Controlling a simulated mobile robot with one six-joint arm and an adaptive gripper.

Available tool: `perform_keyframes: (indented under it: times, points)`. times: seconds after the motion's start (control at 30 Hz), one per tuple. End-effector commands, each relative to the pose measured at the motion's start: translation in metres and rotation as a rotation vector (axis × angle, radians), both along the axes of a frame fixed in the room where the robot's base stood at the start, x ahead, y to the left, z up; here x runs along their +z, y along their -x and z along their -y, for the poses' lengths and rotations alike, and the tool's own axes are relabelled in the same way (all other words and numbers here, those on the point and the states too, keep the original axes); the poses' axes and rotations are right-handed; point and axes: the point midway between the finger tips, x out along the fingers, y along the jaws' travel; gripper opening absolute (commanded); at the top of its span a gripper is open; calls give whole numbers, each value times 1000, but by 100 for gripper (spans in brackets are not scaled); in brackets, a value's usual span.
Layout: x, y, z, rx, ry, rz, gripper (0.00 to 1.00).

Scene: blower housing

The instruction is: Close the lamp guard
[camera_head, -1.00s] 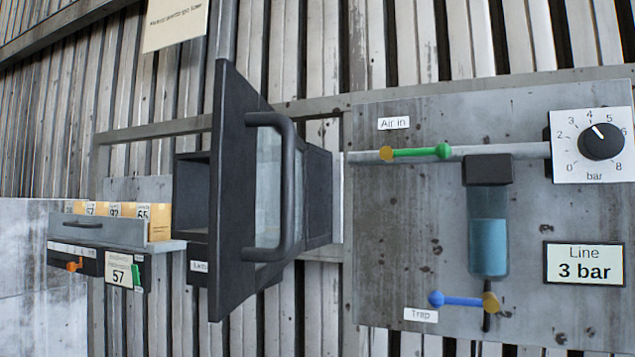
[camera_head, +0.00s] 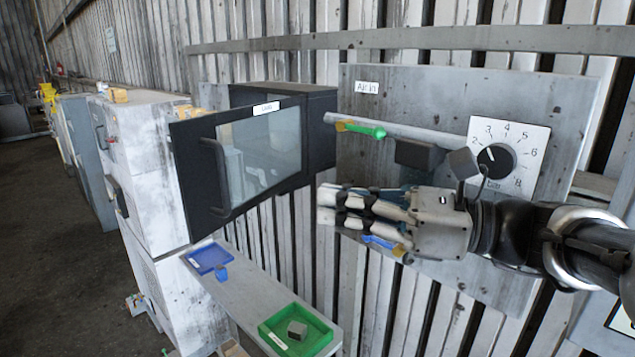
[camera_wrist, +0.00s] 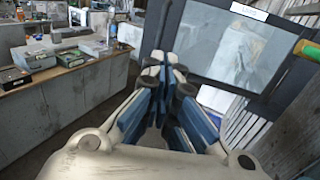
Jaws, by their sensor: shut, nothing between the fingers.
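The lamp guard (camera_head: 258,155) is a dark-framed door with a glass pane and a bar handle (camera_head: 222,178) near its left edge. It stands swung open from the dark lamp box (camera_head: 322,125) on the wall, with its right edge at the box. My gripper (camera_head: 328,208) is shut and empty, right of and below the guard in the head view, pointing left. In the wrist view the gripper's fingers (camera_wrist: 168,78) are together, and the guard (camera_wrist: 165,22) fills the upper right behind them.
Right of the guard is the air panel (camera_head: 440,90) with a green-handled valve (camera_head: 375,132), a blue-handled valve (camera_head: 378,242) and a dial (camera_head: 497,158). Below, a shelf holds a blue tray (camera_head: 209,257) and a green tray (camera_head: 272,329). A whitish cabinet (camera_head: 150,180) stands at left.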

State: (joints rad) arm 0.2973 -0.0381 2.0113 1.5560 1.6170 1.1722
Motion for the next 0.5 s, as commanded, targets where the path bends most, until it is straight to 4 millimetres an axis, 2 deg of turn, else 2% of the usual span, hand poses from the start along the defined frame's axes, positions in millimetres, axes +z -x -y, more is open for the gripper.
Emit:
perform_keyframes:
  times: [0.5]
  points:
    - [0,-23,-100,6,4,1,0]
